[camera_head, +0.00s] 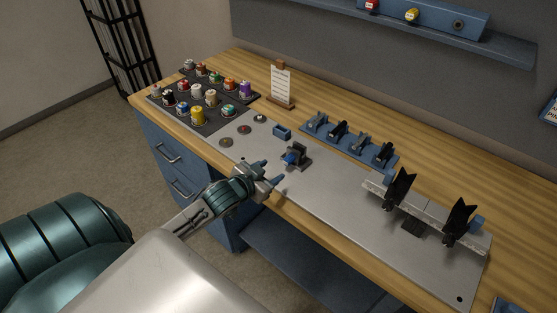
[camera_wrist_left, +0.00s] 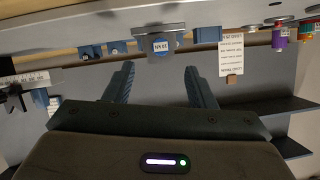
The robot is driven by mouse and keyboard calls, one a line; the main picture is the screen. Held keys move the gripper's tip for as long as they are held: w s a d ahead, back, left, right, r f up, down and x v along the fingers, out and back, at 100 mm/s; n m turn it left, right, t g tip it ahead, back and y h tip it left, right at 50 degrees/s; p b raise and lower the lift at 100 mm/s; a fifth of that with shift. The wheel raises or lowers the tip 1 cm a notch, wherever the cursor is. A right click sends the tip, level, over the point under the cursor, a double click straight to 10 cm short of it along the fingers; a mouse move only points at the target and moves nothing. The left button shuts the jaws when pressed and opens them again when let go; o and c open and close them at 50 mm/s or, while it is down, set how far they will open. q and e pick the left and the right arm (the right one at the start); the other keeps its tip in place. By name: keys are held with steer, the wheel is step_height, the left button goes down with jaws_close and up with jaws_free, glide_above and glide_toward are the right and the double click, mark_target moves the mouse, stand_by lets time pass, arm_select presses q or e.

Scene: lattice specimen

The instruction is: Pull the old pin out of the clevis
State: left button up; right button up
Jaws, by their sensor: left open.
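A small dark clevis fixture (camera_head: 299,154) with a blue part on its front stands on the grey mat near the table's front edge. I cannot make out the old pin at this size. My left gripper (camera_head: 271,174) is open and empty, just in front of the fixture and apart from it. In the left wrist view, a blue-grey block with a white label (camera_wrist_left: 162,44) shows ahead, between and beyond the two open fingers (camera_wrist_left: 157,82); it appears to be the same fixture. My right gripper is not in view.
A blue rack (camera_head: 350,140) with several dark parts stands behind the fixture, and a small blue box (camera_head: 281,131) stands behind left. Several coloured spools (camera_head: 197,115) and a sign (camera_head: 281,83) are farther left. A rail with two black clamps (camera_head: 428,212) stands right. The mat between is clear.

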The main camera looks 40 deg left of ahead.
mark_target(285, 163)
arm_select(q)
steer(key=p+x, duration=0.1)
steer(key=x, duration=0.6)
steer(key=shift+w+f, duration=0.2)
steer(key=shift+w, duration=0.05)
steer(key=c, duration=1)
